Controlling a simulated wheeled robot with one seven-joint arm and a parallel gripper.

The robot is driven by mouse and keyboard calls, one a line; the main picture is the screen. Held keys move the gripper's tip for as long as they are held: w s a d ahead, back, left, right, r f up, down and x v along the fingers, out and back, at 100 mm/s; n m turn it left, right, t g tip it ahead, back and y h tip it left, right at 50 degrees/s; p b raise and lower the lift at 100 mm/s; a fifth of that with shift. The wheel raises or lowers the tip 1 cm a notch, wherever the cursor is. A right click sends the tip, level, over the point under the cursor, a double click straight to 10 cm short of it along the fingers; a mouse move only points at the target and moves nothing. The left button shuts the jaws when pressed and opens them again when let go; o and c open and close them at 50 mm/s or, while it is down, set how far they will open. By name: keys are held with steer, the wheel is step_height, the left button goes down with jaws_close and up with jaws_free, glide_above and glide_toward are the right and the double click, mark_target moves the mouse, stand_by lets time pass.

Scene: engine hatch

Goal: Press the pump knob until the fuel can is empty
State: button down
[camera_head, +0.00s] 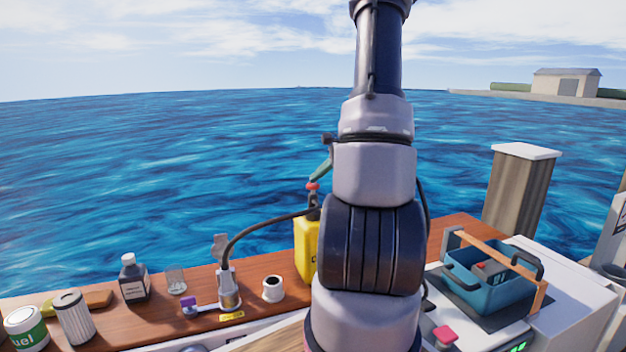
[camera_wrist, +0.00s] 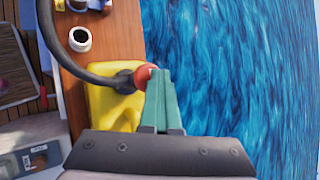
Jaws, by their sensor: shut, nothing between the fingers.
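The yellow fuel can (camera_head: 304,246) stands on the wooden ledge, partly hidden behind my arm in the head view. Its red pump knob (camera_head: 312,186) is on top. My gripper (camera_head: 321,172) has green fingers, shut and empty, with the tips just above or on the knob. In the wrist view the fingertips (camera_wrist: 158,76) overlap the edge of the red knob (camera_wrist: 142,77), with the yellow can (camera_wrist: 106,110) below it; I cannot tell whether they touch. A black hose (camera_head: 262,224) runs from the pump to a metal filler neck (camera_head: 228,289). The fuel level is not visible.
On the ledge (camera_head: 200,318) are a white cup-like ring (camera_head: 272,289), a small glass (camera_head: 176,281), a dark bottle (camera_head: 134,280), a ribbed cylinder (camera_head: 73,317) and a fuel-labelled can (camera_head: 25,328). A blue tool caddy (camera_head: 478,288) stands right. Open water lies behind.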

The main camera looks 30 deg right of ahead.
mark_target(317, 184)
steer(key=shift+f, duration=0.45)
stand_by(0.3)
steer(key=shift+r, duration=2.1)
step_height(317, 184, up, 5)
steer(key=shift+f, duration=0.1)
stand_by(0.4)
